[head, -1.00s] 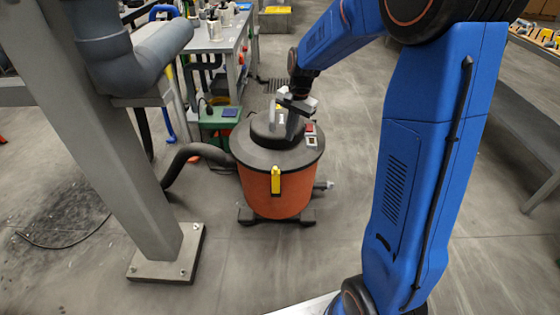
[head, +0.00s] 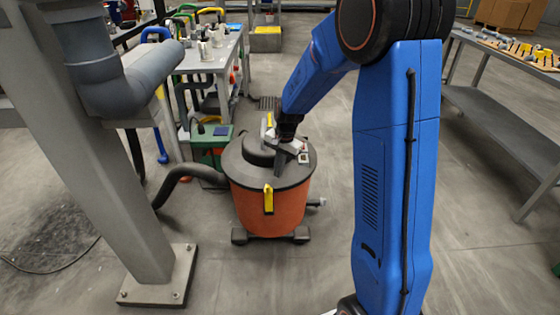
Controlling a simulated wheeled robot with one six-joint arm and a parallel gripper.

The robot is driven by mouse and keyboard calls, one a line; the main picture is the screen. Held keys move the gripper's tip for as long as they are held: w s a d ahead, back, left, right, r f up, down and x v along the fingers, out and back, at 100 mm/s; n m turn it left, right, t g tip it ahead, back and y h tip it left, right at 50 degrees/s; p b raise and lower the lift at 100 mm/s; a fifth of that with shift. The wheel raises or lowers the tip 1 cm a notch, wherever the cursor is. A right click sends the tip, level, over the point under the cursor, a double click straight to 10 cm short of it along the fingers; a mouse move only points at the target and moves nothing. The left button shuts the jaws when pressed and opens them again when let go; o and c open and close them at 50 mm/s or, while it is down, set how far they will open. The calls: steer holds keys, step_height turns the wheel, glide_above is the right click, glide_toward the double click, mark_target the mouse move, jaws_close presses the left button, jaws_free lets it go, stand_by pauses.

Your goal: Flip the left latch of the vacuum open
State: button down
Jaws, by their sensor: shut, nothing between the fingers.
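The vacuum (head: 268,205) is an orange drum with a dark grey lid (head: 249,172), standing on the floor mid-picture. A yellow latch (head: 268,199) lies upright against the drum's near side, at the lid rim. Another yellow piece (head: 270,119) shows behind the lid's raised top, partly hidden; it looks like a second latch. I cannot tell which one is the left latch. My gripper (head: 279,160) is shut and empty, over the right part of the lid, between the two yellow pieces. I cannot tell whether it touches the lid.
A dark hose (head: 184,174) runs left from the vacuum. A grey post (head: 100,150) with a thick pipe stands at the left. A workbench (head: 212,58) and a green box (head: 206,143) are behind the vacuum. Floor in front of the vacuum is clear.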

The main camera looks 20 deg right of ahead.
steer(key=shift+s+a+f, duration=0.35)
steer(key=shift+s+a, duration=0.25)
steer(key=shift+a, duration=0.25)
steer(key=shift+s+a+f, duration=0.35)
steer(key=shift+s+a, duration=0.25)
steer(key=shift+a, duration=0.2)
